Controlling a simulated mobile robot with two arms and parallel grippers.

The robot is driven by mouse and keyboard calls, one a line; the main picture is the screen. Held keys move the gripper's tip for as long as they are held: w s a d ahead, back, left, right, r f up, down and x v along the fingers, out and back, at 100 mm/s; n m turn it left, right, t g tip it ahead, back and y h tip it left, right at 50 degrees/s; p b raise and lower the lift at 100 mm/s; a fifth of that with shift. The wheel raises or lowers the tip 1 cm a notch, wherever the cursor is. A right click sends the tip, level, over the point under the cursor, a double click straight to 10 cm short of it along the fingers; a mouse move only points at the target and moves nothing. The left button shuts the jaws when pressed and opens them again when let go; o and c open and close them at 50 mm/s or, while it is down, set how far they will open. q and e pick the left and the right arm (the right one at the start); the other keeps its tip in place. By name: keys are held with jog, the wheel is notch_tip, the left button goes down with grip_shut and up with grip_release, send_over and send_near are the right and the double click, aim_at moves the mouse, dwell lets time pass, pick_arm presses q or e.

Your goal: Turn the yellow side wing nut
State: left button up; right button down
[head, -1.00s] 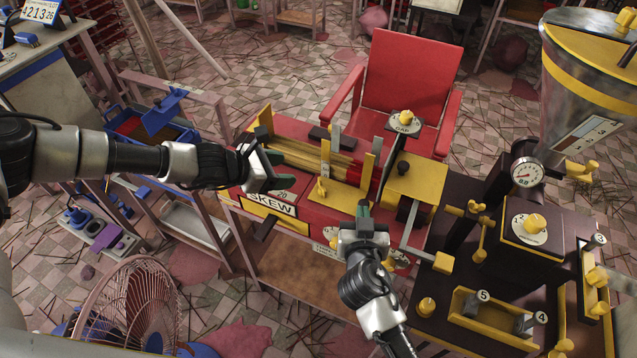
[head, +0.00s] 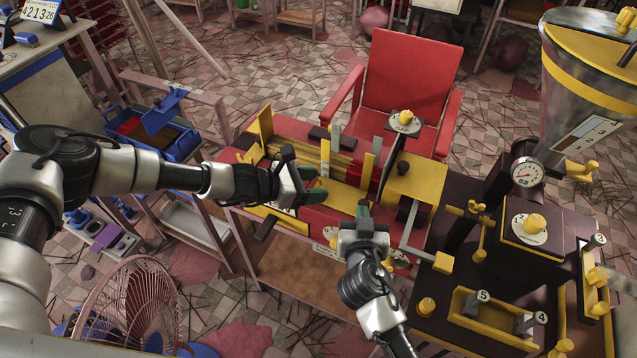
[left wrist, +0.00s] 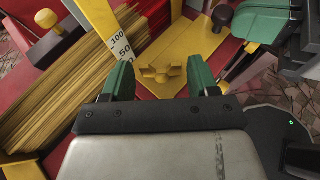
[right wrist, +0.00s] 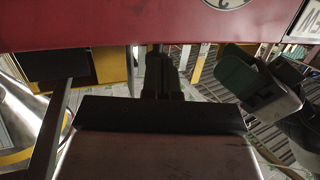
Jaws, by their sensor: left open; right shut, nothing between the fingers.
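The yellow wing nut (left wrist: 160,73) sits on a flat yellow plate (left wrist: 205,40) in the left wrist view, its two wings spread roughly sideways. My left gripper (head: 317,183) is open in the head view, close over the plate. In the left wrist view its green fingertips (left wrist: 160,82) stand on either side of the nut, with gaps, not touching it. In the head view the gripper largely hides the nut. My right gripper (head: 363,210) is shut and empty, low in front of the red machine; its fingers (right wrist: 162,76) are together in the right wrist view.
A scale (left wrist: 121,45) and a bundle of sticks (left wrist: 55,95) lie left of the nut. A black knob (left wrist: 222,17) stands beyond it. My right gripper is close on the right. A yellow block on a lever (head: 443,262) and the dark machine stand further right.

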pick_arm(q)
jog(key=shift+w+d+f, duration=0.25)
jog(key=shift+d, duration=0.4)
jog(key=c, duration=0.6)
jog(key=shift+c, duration=0.2)
jog(key=m+g, duration=0.3)
jog(key=g, duration=0.1)
jog(key=m+g+h, duration=0.1)
jog(key=m+g, duration=0.1)
jog(key=shift+w+m, duration=0.3)
jog(key=shift+m+g+y, duration=0.3)
jog(key=shift+m+g, duration=1.5)
jog(key=shift+g, duration=0.6)
